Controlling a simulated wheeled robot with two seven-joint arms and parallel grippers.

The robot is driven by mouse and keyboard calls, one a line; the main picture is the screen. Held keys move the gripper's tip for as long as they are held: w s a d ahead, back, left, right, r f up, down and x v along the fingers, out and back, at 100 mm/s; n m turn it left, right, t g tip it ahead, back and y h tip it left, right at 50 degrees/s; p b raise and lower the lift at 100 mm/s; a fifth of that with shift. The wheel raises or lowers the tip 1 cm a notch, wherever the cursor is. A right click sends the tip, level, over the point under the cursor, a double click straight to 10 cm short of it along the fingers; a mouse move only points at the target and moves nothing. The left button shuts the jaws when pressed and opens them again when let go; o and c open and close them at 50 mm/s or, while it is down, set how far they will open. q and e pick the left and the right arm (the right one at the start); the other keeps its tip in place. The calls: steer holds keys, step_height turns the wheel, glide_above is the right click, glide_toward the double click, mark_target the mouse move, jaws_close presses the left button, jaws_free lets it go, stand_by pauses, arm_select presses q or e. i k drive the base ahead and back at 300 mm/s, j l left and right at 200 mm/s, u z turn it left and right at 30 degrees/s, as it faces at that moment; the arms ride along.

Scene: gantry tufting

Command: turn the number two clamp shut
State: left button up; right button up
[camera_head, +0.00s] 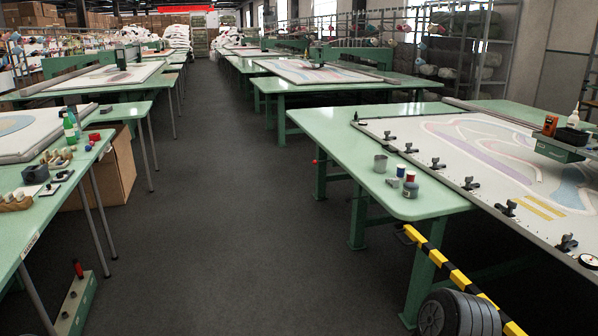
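Several dark clamps sit in a row along the near left edge of the white tufting frame (480,150) on the green table (340,135) at right. From far to near, I see a clamp (389,136), another clamp (410,148), another (438,163), another (470,183), another (507,208) and the nearest clamp (566,244). No numbers are legible on them, so I cannot tell which is number two. They are too small to tell whether each is open or shut. Neither of my grippers is in view.
The grey aisle floor (235,210) is clear. Another green table (60,205) stands left.

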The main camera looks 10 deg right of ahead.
mark_target(512, 204)
steer(key=i+j, duration=0.15)
steer(key=i, duration=2.65)
steer(key=l+z, duration=0.15)
steer(key=z, duration=3.9)
